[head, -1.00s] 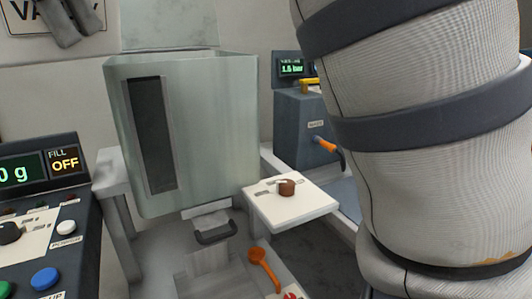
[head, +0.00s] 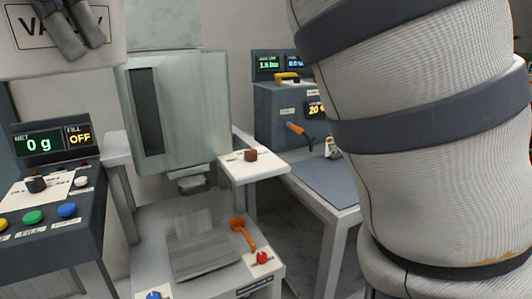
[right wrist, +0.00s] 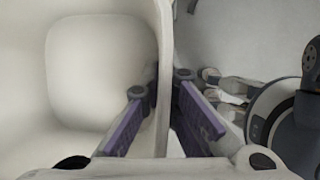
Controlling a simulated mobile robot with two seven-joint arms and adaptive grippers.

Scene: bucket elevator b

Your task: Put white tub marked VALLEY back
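The white tub (head: 22,64) marked VALLEY shows at the top left of the head view, its label partly covered by grey fingers. My right gripper (head: 75,28) has its fingers over the label. In the right wrist view the tub (right wrist: 95,75) looks empty, and its wall stands between the purple pads of my right gripper (right wrist: 165,88). One finger is inside the tub and one outside, closed on the wall. The tub appears held up, with its underside clear of the control desk. My left gripper is not in view.
A blue-grey machine (head: 278,118) and table (head: 325,182) stand at right. My own arm blocks the right side.

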